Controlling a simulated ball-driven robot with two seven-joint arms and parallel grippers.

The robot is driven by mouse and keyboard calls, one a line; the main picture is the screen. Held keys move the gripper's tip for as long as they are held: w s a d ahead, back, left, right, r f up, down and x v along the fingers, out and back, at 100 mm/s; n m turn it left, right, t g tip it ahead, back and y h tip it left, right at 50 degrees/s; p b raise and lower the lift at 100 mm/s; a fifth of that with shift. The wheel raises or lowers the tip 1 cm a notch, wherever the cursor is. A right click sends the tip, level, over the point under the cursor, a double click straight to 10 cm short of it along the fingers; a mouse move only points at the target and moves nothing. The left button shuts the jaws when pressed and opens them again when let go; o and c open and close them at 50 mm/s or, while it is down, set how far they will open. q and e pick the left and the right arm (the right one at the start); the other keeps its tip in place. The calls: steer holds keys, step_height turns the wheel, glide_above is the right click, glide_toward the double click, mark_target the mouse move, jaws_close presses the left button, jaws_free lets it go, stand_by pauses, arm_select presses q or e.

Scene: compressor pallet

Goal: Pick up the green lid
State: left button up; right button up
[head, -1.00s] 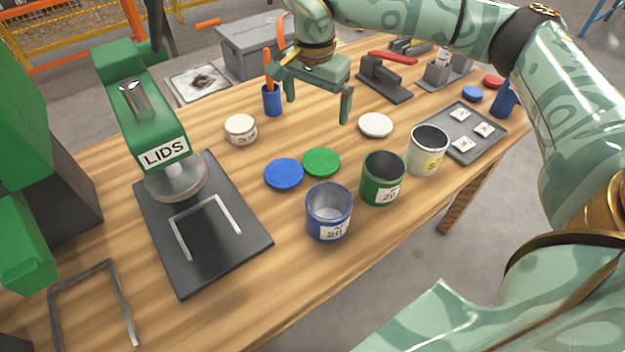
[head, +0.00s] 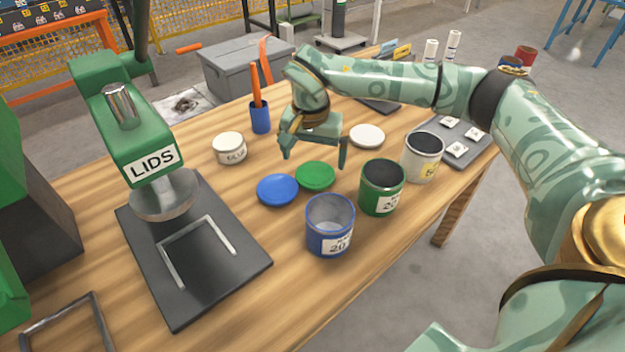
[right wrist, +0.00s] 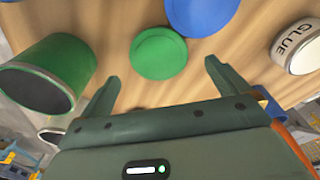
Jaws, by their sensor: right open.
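The green lid (head: 315,175) lies flat on the wooden table, just right of the blue lid (head: 277,190). My right gripper (head: 314,162) is open and empty, its fingers pointing down above and slightly behind the green lid. In the right wrist view the green lid (right wrist: 158,53) lies beyond the two spread fingertips (right wrist: 160,75), apart from them. The green can (head: 381,188) stands open to the right of the lid. My left gripper is not in view.
The blue can (head: 330,225) and white can (head: 422,157) stand nearby. A white lid (head: 367,135), a glue tub (head: 229,149) and a blue pen cup (head: 260,117) surround the gripper. The green LIDS press (head: 140,135) stands at left on a dark plate (head: 190,290).

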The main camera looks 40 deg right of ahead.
mark_target(315, 173)
steer(key=f+b, duration=0.1)
steer(key=f, duration=0.1)
steer(key=f+b, duration=0.1)
steer(key=f, duration=0.1)
steer(key=f+b, duration=0.1)
steer(key=f, duration=0.1)
steer(key=shift+w+d, duration=0.25)
steer(key=shift+d, duration=0.15)
steer(key=shift+s+r, duration=0.1)
steer(key=shift+r, duration=0.2)
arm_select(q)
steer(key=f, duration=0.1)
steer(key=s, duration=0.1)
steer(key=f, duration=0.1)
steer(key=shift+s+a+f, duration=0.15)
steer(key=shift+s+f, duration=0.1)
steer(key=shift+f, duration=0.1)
arm_select(e)
steer(key=c, duration=0.9)
